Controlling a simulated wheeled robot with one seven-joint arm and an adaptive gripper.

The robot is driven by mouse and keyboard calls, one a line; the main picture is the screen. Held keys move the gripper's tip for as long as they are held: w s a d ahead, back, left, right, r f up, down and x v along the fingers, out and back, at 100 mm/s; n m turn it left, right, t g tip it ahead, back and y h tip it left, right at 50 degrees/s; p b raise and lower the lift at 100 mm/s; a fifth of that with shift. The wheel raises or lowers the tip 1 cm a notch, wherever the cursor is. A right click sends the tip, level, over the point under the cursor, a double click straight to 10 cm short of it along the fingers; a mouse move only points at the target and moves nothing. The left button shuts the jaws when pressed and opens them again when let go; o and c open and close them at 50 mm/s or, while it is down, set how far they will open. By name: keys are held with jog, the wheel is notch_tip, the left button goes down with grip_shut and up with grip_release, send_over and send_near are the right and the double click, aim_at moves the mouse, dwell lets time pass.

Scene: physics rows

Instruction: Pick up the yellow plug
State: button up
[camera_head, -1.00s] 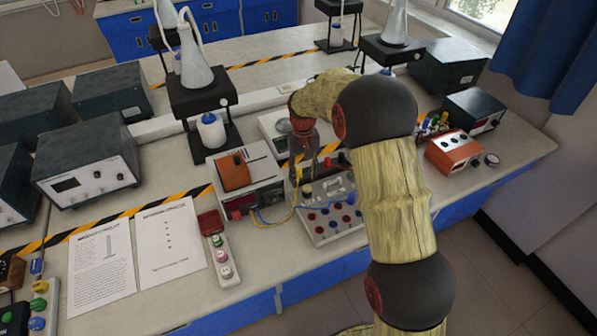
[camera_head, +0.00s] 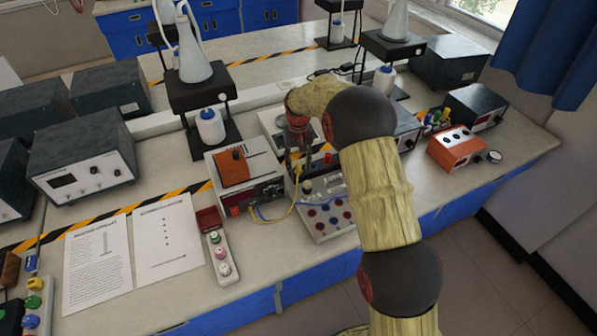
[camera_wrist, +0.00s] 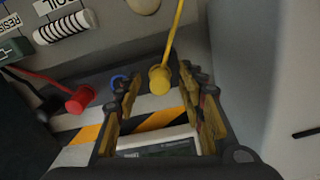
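The yellow plug (camera_wrist: 160,79) shows in the wrist view with a yellow lead running up from it. It lies between the fingertips of my gripper (camera_wrist: 164,84), with a visible gap to either finger. My gripper is open. In the head view my gripper (camera_head: 299,165) points down over the gap between the power supply and the grey socket panel. There the yellow lead (camera_head: 297,204) shows, but I cannot make out the plug itself.
A red plug (camera_wrist: 80,99) and a blue plug (camera_wrist: 120,82) are left of the yellow one. The grey socket panel (camera_head: 322,229) is beside my gripper, and the power supply (camera_head: 247,189) with an orange box (camera_head: 234,167) stands left of it.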

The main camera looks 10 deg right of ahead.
jog(key=shift+f, duration=0.45)
jog(key=shift+c, duration=1.1)
jog(key=shift+r, duration=0.1)
jog(key=c, duration=0.7)
grip_shut()
